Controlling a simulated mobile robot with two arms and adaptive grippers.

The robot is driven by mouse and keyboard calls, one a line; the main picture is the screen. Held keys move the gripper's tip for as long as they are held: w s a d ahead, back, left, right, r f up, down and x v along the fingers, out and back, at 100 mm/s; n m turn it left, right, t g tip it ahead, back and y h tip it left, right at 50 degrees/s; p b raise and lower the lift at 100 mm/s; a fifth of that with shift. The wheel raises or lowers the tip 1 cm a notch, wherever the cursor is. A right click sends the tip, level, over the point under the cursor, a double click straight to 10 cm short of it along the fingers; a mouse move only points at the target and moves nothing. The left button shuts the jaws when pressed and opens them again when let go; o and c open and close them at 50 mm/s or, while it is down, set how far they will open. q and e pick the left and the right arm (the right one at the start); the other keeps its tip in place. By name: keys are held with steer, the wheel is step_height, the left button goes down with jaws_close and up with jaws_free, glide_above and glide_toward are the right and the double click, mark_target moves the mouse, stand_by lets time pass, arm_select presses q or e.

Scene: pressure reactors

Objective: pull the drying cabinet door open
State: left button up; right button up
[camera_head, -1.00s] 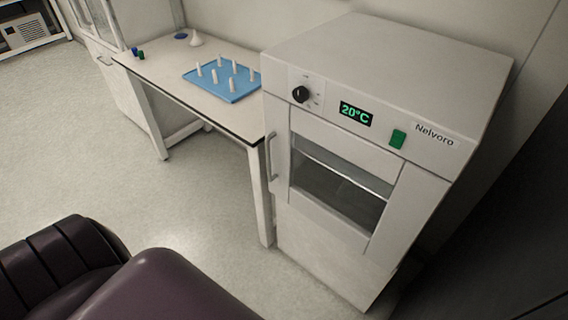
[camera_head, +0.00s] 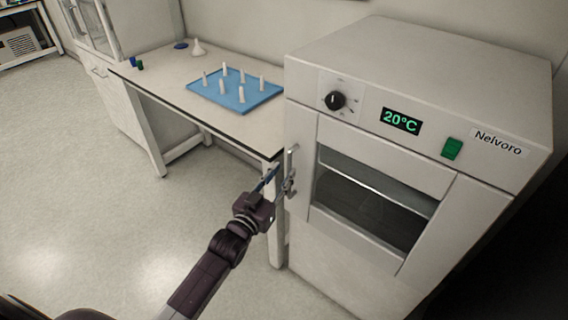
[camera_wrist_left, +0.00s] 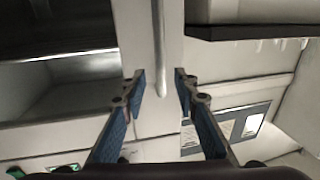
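The drying cabinet (camera_head: 420,90) is a white box with a dial, a green 20°C display and a green switch. Its door (camera_head: 310,225), with a dark window, looks shut. The upright bar handle (camera_head: 292,158) is on the door's left edge. My left gripper (camera_head: 278,182) is at the handle's lower part, fingers spread. In the left wrist view, the two blue-padded fingers (camera_wrist_left: 159,84) are open, with the handle (camera_wrist_left: 159,45) running down between their tips and a gap visible on each side. My right gripper is in neither view.
A white table (camera_head: 160,85) stands left of the cabinet, its near corner and leg close behind my left gripper. It bears a blue tray (camera_head: 205,92) with several white pegs. The floor (camera_head: 95,220) at left is clear.

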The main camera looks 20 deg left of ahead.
mark_target(288, 165)
arm_select(q)
steer(key=w, duration=0.5)
steer(key=shift+d+f, duration=0.1)
steer(key=shift+d, duration=0.25)
jaws_close()
